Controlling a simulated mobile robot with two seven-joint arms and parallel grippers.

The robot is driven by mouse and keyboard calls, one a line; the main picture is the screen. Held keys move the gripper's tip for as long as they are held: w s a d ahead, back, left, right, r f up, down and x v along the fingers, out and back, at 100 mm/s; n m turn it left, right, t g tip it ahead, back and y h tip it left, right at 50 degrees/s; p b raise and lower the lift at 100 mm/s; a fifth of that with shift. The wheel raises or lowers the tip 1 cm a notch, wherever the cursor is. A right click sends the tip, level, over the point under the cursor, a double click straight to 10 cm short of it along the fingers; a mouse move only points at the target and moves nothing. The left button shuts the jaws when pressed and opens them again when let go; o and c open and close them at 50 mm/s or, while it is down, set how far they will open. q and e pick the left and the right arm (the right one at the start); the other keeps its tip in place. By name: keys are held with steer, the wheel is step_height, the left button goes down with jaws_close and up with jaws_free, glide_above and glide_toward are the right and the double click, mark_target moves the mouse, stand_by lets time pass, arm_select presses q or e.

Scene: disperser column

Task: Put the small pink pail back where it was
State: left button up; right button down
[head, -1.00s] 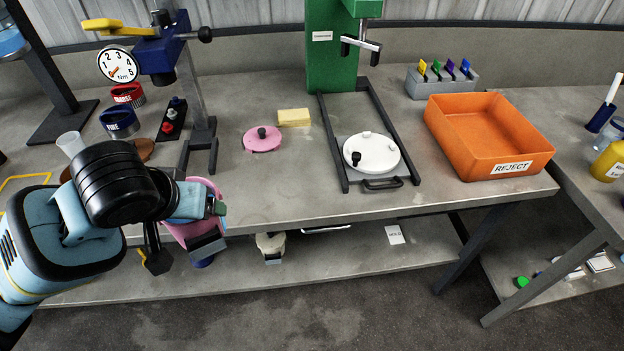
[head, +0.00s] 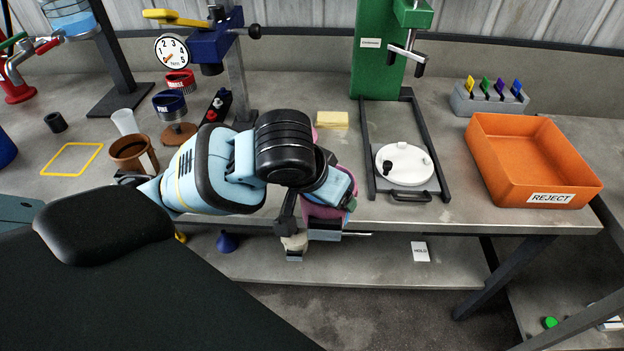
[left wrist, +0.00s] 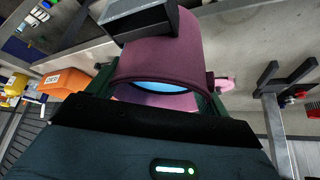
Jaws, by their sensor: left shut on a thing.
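My left gripper (head: 328,212) is shut on the small pink pail (head: 320,209) at the front edge of the bench (head: 480,222). My wrist hides most of the pail in the head view. In the left wrist view the pail (left wrist: 150,62) fills the middle, with a blue patch inside its opening. A pink lid (head: 315,133) lies on the bench behind my wrist, almost fully hidden; it seems to show in the left wrist view too (left wrist: 225,84). My right gripper is not in view.
A green press (head: 378,70) stands behind a white lidded vessel (head: 405,165) in a dark frame. An orange REJECT bin (head: 530,160) is at right. A yellow sponge-like block (head: 332,119) lies behind my wrist. A yellow outline (head: 72,158) marks bare bench at left.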

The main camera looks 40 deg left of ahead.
arm_select(q)
steer(key=a+f+m, duration=0.1)
steer(key=s+a+m+h+p, duration=0.1)
steer(key=a, duration=0.1)
steer(key=s+a+f+m+h+p, duration=0.1)
steer(key=a+m, duration=0.1)
steer(key=shift+s+a+f, duration=0.15)
steer(key=shift+a+f, duration=0.1)
steer(key=shift+f, duration=0.1)
steer(key=s+a+m+g+h+p, duration=0.2)
steer(key=a+m+p, duration=0.15)
steer(key=a, duration=0.35)
steer(key=shift+m, duration=0.75)
steer(key=w, duration=0.9)
steer(key=w+a+f+b, duration=0.1)
steer(key=w, duration=0.4)
steer(key=shift+w, duration=0.25)
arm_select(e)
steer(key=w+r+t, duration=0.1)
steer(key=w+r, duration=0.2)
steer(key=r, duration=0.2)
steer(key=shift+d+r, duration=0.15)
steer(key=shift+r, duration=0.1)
arm_select(q)
steer(key=shift+w+f, duration=0.25)
steer(key=shift+f, duration=0.65)
steer(key=shift+w+f, duration=0.2)
steer(key=shift+f, duration=0.65)
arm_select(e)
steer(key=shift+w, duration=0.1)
